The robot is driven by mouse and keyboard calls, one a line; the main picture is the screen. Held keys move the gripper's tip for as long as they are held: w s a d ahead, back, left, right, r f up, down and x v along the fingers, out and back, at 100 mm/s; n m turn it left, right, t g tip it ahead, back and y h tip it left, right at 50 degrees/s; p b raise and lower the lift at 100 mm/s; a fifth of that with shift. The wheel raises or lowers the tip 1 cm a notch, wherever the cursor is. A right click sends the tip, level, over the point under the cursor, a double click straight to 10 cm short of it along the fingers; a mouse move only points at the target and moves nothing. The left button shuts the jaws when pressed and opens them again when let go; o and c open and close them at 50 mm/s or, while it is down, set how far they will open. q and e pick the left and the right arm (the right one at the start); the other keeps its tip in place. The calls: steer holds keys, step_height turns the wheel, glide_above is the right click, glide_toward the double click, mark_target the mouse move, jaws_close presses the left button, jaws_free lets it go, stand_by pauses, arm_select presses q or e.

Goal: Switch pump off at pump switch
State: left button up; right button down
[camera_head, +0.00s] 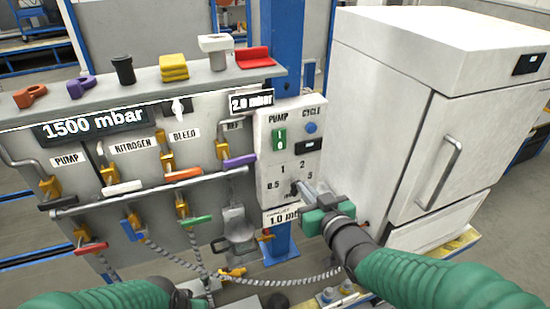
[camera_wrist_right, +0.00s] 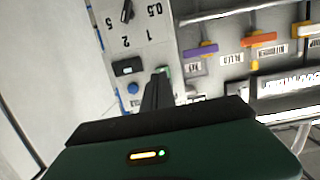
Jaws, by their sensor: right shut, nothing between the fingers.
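The pump switch (camera_head: 279,138) is a green rocker under the PUMP label on the white control panel (camera_head: 263,165). My right gripper (camera_head: 301,187) is shut and empty. In the head view its fingertips overlap the lower dial area, below the switch. In the right wrist view the shut fingers (camera_wrist_right: 157,82) point at the panel and hide most of the switch, with a little green showing at their tips. I cannot tell whether they touch it. My left gripper (camera_head: 200,290) is low at the bottom edge, partly cut off; its jaws are unclear.
A blue CYCLE button (camera_head: 311,127) and a small dark display (camera_head: 307,146) sit beside the switch. A rotary dial (camera_wrist_right: 127,11) is on the same panel. A valve board (camera_head: 120,160) with coloured handles stands left. A white oven-like cabinet (camera_head: 390,120) stands close on the right.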

steer(key=r, duration=0.1)
steer(key=p, duration=0.3)
glide_toward(273, 149)
steer(key=w+f, duration=0.2)
steer(key=w, duration=0.1)
steer(key=shift+w+a+y+p, duration=0.2)
steer(key=shift+w+a+p, duration=0.15)
steer(key=shift+w, duration=0.25)
steer(key=shift+w+a+y+p, duration=0.25)
steer(key=shift+w+a, duration=0.2)
steer(key=shift+w, duration=0.15)
steer(key=shift+w+a+f+t, duration=0.1)
steer(key=shift+w+a+t, duration=0.15)
steer(key=shift+a, duration=0.2)
steer(key=shift+s+d, duration=0.1)
steer(key=shift+d, duration=0.25)
steer(key=f+t+b, duration=0.1)
steer(key=b, duration=0.3)
steer(key=shift+w+d, duration=0.1)
steer(key=shift+w, duration=0.25)
steer(key=shift+r+p, duration=0.3)
arm_select(q)
steer(key=shift+w+d+r, duration=0.1)
steer(key=shift+d+r, duration=0.15)
steer(key=shift+r, duration=0.1)
arm_select(e)
steer(key=shift+a, duration=0.2)
